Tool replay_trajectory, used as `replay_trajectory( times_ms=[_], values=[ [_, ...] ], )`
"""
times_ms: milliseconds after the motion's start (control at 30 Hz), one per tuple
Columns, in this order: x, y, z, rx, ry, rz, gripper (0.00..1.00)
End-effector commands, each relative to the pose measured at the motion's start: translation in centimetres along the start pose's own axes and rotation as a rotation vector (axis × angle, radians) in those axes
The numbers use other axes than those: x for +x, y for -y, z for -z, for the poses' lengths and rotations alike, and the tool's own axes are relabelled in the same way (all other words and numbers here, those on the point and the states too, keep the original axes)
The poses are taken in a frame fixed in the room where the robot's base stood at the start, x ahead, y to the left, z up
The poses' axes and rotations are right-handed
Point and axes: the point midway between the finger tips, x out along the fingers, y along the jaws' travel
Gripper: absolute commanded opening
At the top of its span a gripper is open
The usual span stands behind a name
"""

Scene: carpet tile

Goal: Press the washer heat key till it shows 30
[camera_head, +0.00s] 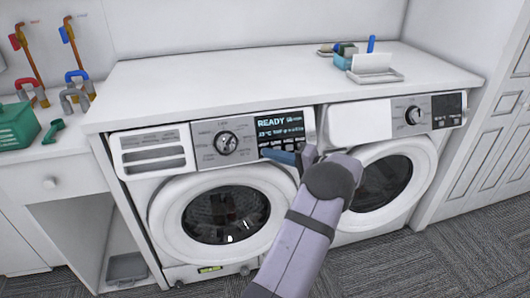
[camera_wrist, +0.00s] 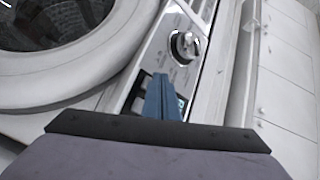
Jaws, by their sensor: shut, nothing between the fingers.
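The left washer (camera_head: 160,185) has a dark display (camera_head: 281,125) at the right of its panel. It reads READY, with a smaller line below that looks like 15 °C, too small to be sure. A row of keys (camera_head: 289,146) sits under the display, partly hidden by my gripper; I cannot tell which is the heat key. My gripper (camera_head: 268,153) is shut and empty, its blue fingers at the panel's lower edge below the display. In the wrist view, the fingers (camera_wrist: 162,80) cover part of the display area, and contact cannot be told. The washer's dial (camera_head: 226,142) also shows there (camera_wrist: 185,46).
A second machine (camera_head: 360,120) with its own dial and display stands to the right. The white worktop (camera_head: 230,80) above holds a teal box (camera_head: 345,57) and a white holder (camera_head: 373,68). A green container (camera_head: 16,126) and pipes stand at left.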

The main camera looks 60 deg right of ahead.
Motion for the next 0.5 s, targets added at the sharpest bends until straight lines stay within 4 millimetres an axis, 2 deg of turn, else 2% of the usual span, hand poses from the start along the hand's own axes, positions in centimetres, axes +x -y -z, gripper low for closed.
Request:
replay_trajectory(
  times_ms=[500],
  values=[
    [-0.52, 0.40, -0.30, 0.000, -0.001, -0.001, 0.00]
  ],
)
